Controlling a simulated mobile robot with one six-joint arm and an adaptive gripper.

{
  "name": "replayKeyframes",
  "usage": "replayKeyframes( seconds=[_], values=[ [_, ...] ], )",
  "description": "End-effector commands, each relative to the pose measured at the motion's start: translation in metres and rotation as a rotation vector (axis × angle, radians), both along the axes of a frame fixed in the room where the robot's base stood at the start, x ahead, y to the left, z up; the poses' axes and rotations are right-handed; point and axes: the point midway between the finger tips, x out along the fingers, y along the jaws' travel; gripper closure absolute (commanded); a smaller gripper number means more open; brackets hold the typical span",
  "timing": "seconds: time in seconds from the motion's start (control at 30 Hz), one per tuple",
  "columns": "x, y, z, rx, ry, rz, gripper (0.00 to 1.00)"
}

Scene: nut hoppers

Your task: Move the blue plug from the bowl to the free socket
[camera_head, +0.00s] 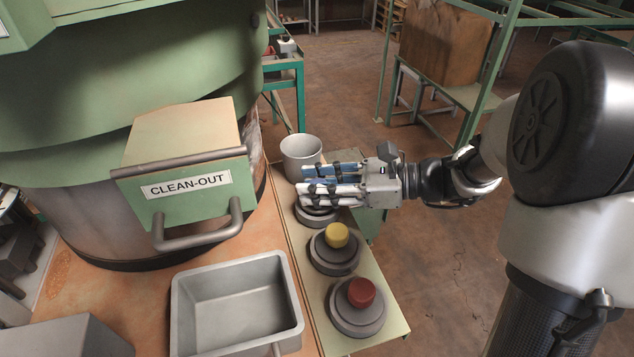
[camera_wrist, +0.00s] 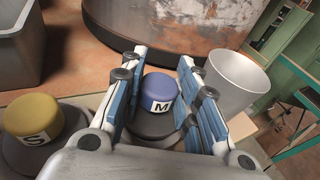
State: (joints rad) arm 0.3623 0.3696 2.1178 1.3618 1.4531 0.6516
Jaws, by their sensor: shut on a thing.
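The blue plug (camera_wrist: 160,86), with a white label marked M, sits between the fingers of my gripper (camera_head: 306,182) in the wrist view. My gripper is shut on it. The plug is over a dark round socket (camera_wrist: 157,126); whether it is fully seated I cannot tell. In the head view my fingers hide the plug, and the socket (camera_head: 316,218) shows partly below them. The pale grey bowl (camera_head: 300,148) stands just behind my fingers; it also shows at the right in the wrist view (camera_wrist: 236,84). No plug shows in the visible part of its inside.
A yellow plug (camera_head: 337,236), labelled S in the wrist view, and a red plug (camera_head: 361,292) stand in sockets nearer along the strip. An empty grey bin (camera_head: 190,314) lies left of them. The green hopper with its clean-out chute (camera_head: 185,150) stands left of my gripper.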

Motion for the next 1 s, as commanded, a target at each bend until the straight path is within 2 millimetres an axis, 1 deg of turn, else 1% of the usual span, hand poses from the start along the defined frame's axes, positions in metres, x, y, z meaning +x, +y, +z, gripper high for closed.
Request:
replayKeyframes(
  seconds=[0.33, 0.37, 0.47, 0.77, 0.87, 1.0],
  values=[
    [0.000, 0.000, -0.007, 0.001, 0.000, 0.000, 1.00],
    [0.000, 0.000, -0.007, 0.001, 0.000, 0.000, 0.70],
    [0.000, 0.000, -0.007, 0.001, 0.000, 0.000, 0.63],
    [0.000, 0.000, -0.007, -0.001, 0.001, 0.000, 0.62],
    [-0.001, -0.004, -0.005, -0.001, 0.001, -0.001, 0.62],
    [-0.003, -0.015, -0.002, -0.001, 0.001, -0.003, 0.62]
  ],
)
